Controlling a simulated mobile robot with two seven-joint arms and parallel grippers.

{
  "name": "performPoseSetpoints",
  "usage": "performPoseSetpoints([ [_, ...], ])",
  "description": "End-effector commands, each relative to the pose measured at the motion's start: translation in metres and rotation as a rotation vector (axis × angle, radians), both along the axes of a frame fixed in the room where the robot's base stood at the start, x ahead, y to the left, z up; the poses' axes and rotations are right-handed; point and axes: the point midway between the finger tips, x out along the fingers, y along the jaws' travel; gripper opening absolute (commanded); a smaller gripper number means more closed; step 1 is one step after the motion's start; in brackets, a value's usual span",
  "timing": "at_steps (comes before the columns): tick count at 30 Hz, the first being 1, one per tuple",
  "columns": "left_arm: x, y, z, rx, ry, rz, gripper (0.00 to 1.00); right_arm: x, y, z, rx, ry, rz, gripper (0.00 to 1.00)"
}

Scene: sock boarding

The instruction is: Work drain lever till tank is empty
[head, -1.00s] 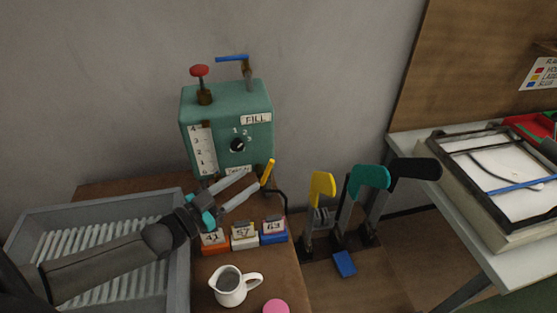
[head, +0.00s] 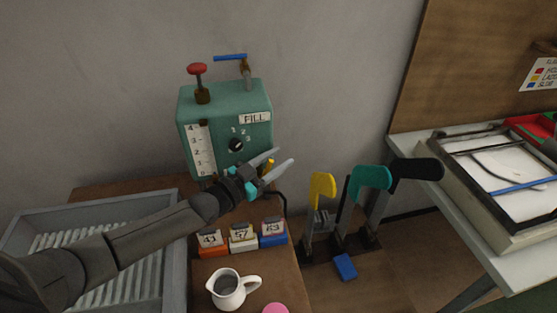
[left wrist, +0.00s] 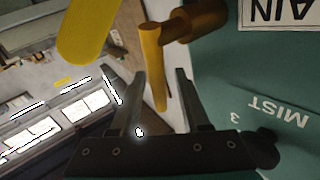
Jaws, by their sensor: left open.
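The teal tank (head: 205,105) stands against the wall, with a white numbered scale (head: 201,150) on its front; I cannot make out a liquid level. The yellow drain lever (head: 269,167) is at its lower right, partly hidden by my left gripper (head: 284,158). In the left wrist view the lever (left wrist: 152,65) hangs from a brown valve (left wrist: 195,20) beside a partly seen label (left wrist: 280,12) ending in "AIN". My left gripper (left wrist: 160,73) is open there, with the lever's lower end between its fingers, no grip visible. My right gripper is not in view.
Below the arm stand number blocks (head: 242,239) and a white jug (head: 228,290) on the brown table. A grey ribbed basin (head: 170,240) is at left. Yellow (head: 322,185), teal (head: 372,178) and black (head: 415,169) forms stand at right. A red knob (head: 197,69) and blue-handled tap (head: 231,57) top the tank.

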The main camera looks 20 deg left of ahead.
Motion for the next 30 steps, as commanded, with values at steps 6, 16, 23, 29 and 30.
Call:
performPoseSetpoints([
  [6, 0.0048, -0.0018, 0.0004, 0.0, 0.0, 0.0, 0.46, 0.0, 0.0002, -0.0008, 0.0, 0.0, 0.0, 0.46],
  [16, 0.0044, -0.0017, 0.0002, 0.0, 0.0, 0.0, 0.29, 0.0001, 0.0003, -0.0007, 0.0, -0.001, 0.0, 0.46],
  [23, 0.0043, -0.0017, 0.0002, 0.0, 0.0, 0.0, 0.03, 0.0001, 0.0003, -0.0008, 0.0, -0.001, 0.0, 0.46],
  [29, 0.0042, -0.0016, 0.0002, 0.001, 0.0, 0.0, 0.0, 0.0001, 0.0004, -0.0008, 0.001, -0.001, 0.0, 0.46],
  [30, 0.0042, -0.0016, 0.0002, 0.001, 0.0, 0.0, 0.0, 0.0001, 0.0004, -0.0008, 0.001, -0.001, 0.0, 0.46],
])
